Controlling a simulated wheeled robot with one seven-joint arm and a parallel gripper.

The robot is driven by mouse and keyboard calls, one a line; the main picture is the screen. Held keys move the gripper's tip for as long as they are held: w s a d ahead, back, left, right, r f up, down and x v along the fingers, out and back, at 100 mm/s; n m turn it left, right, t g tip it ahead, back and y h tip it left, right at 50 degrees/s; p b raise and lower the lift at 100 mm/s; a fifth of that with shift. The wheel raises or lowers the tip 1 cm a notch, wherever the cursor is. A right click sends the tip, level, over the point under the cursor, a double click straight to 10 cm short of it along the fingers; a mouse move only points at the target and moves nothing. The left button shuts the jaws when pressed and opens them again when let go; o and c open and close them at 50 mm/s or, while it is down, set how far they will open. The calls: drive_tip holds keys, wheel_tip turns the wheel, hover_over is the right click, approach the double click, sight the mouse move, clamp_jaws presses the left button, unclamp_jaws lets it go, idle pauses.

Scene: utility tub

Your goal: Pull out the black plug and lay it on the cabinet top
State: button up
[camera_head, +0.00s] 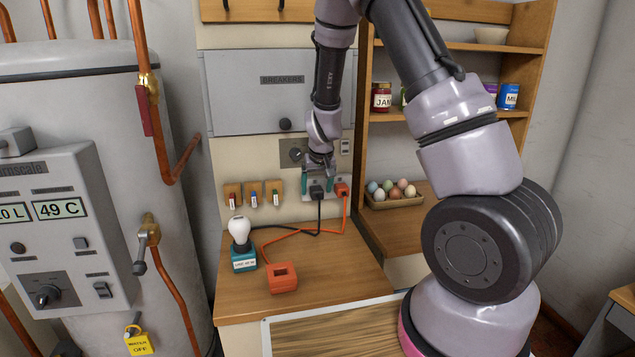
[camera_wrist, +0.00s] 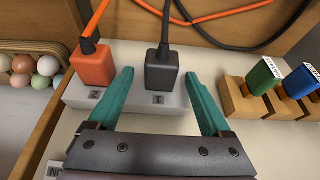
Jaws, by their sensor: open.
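The black plug (camera_head: 317,192) sits in the left socket of a white outlet block (camera_head: 327,183) on the wall panel, and its black cord hangs down. In the wrist view the black plug (camera_wrist: 163,72) stands in the socket marked 1. My gripper (camera_head: 318,184) is open, with one teal finger on each side of the plug; in the wrist view the gripper (camera_wrist: 163,90) shows gaps between fingers and plug. An orange plug (camera_head: 341,190) is in the neighbouring socket, and shows close outside one finger in the wrist view (camera_wrist: 94,68). The wooden cabinet top (camera_head: 335,283) is below.
A bulb on a teal base (camera_head: 242,250) and an orange block (camera_head: 283,277) stand on the cabinet top's left side. Black and orange cords cross its back. An egg tray (camera_head: 393,200) is to the right. Small fobs (camera_head: 254,197) hang left of the outlet.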

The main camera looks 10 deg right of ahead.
clamp_jaws()
drive_tip(key=shift+s, duration=2.3)
